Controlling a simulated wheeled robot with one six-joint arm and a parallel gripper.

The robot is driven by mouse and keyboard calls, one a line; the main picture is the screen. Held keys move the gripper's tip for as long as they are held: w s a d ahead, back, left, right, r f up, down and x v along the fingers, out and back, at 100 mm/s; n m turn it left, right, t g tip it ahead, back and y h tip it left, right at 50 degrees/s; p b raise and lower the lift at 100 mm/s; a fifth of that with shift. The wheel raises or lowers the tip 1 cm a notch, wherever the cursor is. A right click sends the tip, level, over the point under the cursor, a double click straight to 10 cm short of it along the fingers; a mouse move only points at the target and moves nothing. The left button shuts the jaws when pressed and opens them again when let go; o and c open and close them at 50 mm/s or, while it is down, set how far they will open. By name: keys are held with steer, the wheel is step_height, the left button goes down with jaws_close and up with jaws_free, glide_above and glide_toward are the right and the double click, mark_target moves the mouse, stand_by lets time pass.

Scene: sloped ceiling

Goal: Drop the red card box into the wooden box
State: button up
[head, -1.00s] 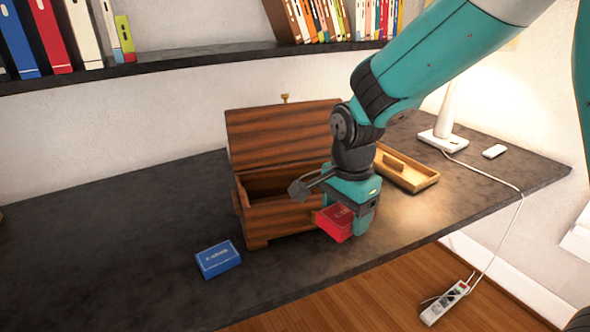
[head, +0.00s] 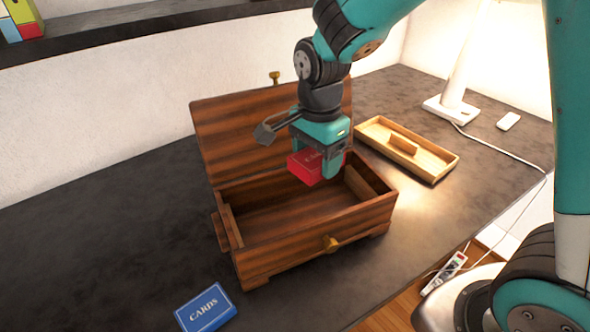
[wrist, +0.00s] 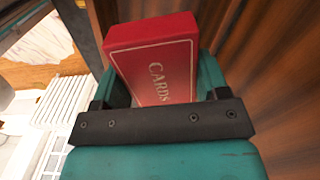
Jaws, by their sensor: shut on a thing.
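The red card box (head: 306,168) is held between the fingers of my gripper (head: 318,165). In the wrist view the red card box (wrist: 156,62) shows its "CARDS" lettering, with a finger on each side. The wooden box (head: 310,243) stands on the dark desk with its lid (head: 255,130) raised at the back. In the head view my gripper and the red card box appear over the wooden box's opening, above the rim. The inside of the wooden box looks empty where I can see it; my gripper hides part of its back right.
A blue card box (head: 206,307) lies on the desk in front of the wooden box. A shallow wooden tray (head: 425,160) lies to the right. A white lamp (head: 455,85) with a cable stands further right. The desk's left side is clear.

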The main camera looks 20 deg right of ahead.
step_height(320, 180, down, 6)
steer(key=b, duration=0.5)
steer(key=shift+r, duration=0.1)
steer(key=o, duration=1.1)
steer(key=shift+s, duration=0.1)
step_height(320, 180, up, 18)
steer(key=shift+a+f+p, duration=0.1)
steer(key=shift+f+p, duration=0.15)
steer(key=shift+p, duration=0.3)
steer(key=s+a+f+n+y+p, duration=0.1)
steer(key=s+n, duration=0.5)
steer(key=n, duration=0.1)
steer(key=s+a+f+n+y+p, duration=0.1)
steer(key=s+a+n, duration=0.1)
steer(key=s+n, duration=0.4)
steer(key=s+a+f+n+y+p, duration=0.1)
steer(key=s+n+y, duration=0.1)
steer(key=s+n, duration=0.4)
steer(key=shift+s+a+n, duration=0.25)
steer(key=shift+n, duration=0.65)
